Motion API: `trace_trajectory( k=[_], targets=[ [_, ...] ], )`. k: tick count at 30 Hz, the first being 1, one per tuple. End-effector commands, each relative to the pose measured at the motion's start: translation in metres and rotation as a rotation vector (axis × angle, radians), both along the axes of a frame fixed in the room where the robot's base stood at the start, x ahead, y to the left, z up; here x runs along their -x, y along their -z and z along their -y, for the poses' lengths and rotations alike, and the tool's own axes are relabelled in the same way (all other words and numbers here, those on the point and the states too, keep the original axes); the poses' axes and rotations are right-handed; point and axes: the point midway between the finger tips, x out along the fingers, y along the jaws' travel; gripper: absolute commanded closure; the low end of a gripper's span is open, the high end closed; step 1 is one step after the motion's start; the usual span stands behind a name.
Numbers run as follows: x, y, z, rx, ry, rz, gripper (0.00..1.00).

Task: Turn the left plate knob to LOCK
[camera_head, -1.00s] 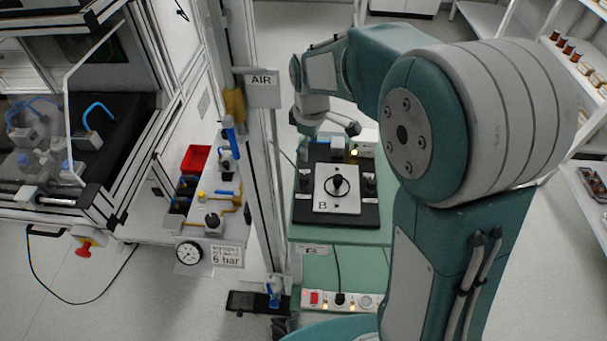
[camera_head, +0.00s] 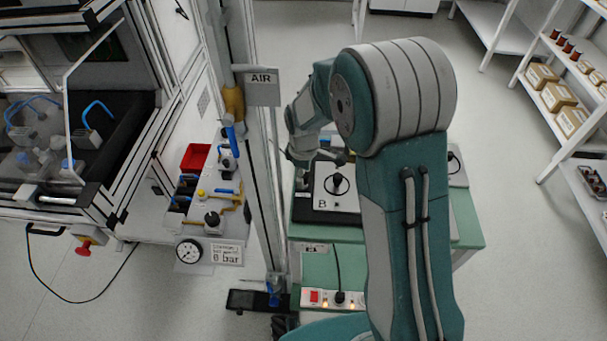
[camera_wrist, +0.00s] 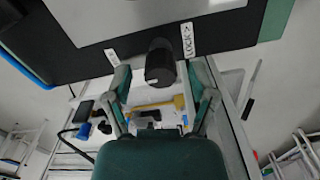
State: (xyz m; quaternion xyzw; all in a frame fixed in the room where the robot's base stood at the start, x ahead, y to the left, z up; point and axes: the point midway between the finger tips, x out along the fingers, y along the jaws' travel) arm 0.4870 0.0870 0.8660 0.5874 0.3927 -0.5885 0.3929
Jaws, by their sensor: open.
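In the wrist view, a black round knob (camera_wrist: 159,62) stands on the black base plate (camera_wrist: 222,32). A white label reading LOCK (camera_wrist: 187,40) lies beside the knob. A second white label (camera_wrist: 111,57) is on its other side, and I cannot read it. My gripper (camera_wrist: 158,82) is open, with one finger on each side of the knob and visible gaps. In the head view, the light plate marked B (camera_head: 347,203) with its central knob (camera_head: 337,183) shows; my arm hides the right part of the base.
A green table (camera_head: 467,222) carries the base. A panel with valves and a pressure gauge (camera_head: 189,251) is further left. Shelves with boxes (camera_head: 557,97) stand at the right.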

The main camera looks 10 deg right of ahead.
Motion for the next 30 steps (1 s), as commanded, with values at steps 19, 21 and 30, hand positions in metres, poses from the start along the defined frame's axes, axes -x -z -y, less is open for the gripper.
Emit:
trace_trajectory(
  k=[19,21,30],
  targets=[
    [-0.0003,0.0053,0.0001,0.0,0.0,0.0,1.0],
    [-0.0003,0.0054,0.0001,0.0,0.002,0.0,1.0],
    [-0.0002,0.0058,0.0002,0.0,0.076,0.0,1.0]
  ],
)
